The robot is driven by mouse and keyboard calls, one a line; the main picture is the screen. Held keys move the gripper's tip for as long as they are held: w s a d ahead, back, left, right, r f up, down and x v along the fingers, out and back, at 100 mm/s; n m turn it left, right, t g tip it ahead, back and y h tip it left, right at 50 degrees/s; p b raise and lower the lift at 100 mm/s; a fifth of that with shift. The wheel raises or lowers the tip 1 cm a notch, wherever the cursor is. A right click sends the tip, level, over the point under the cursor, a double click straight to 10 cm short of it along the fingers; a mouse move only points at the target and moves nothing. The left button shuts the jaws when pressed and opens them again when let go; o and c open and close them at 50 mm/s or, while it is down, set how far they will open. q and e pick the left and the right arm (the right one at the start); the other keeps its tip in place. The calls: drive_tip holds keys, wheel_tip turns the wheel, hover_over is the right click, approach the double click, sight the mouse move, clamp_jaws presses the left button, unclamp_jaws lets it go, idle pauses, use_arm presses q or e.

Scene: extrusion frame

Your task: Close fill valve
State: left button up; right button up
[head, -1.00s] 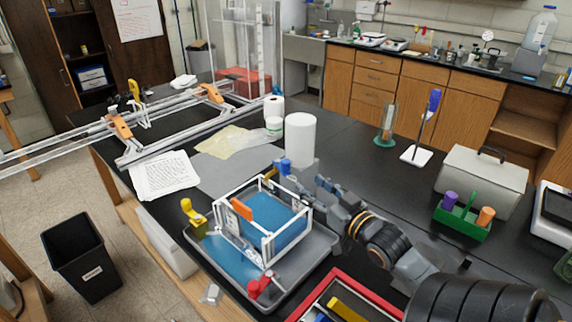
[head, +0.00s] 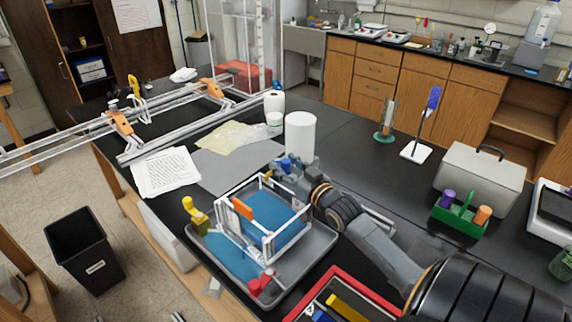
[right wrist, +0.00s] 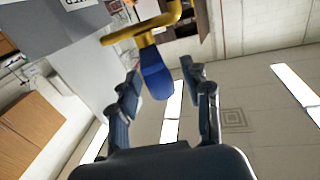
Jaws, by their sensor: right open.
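A clear tank (head: 262,222) in a white frame with an orange piece stands in a grey tray (head: 318,250) on the black bench. A blue-handled valve (head: 285,163) is at its back corner. In the right wrist view, its blue handle (right wrist: 156,74) hangs from a yellow body (right wrist: 150,33). My right gripper (right wrist: 160,80) is open, with the handle between its fingers; I cannot tell whether they touch it. In the head view, my right gripper (head: 288,168) is partly hidden. I see no left gripper.
A white cylinder (head: 300,137) stands close behind the blue valve. A red-edged tray (head: 345,275) lies in front. A green caddy (head: 462,216) and a grey case (head: 482,178) stand right.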

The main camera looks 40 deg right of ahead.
clamp_jaws()
drive_tip(key=shift+d+f+n+y+b, duration=0.2)
drive_tip(key=shift+n+y+b, duration=0.1)
drive_tip(key=shift+y+b, duration=0.25)
drive_tip(key=shift+d+n+y+b, duration=0.25)
drive_tip(key=shift+n+y+b, duration=0.2)
drive_tip(key=shift+y+b, duration=0.2)
drive_tip(key=shift+d+n+y+b, duration=0.2)
drive_tip(key=shift+n+y+b, duration=0.3)
drive_tip(key=shift+y, duration=0.2)
drive_tip(key=shift+d+r+n+y+b, duration=0.1)
drive_tip(key=shift+d+n+y+b, duration=0.1)
drive_tip(key=shift+n+y, duration=0.4)
drive_tip(key=shift+d+r+n+y+b, duration=0.15)
drive_tip(key=shift+n+y+b, duration=0.1)
drive_tip(key=shift+y, duration=0.65)
drive_tip(key=shift+f, duration=0.1)
unclamp_jaws()
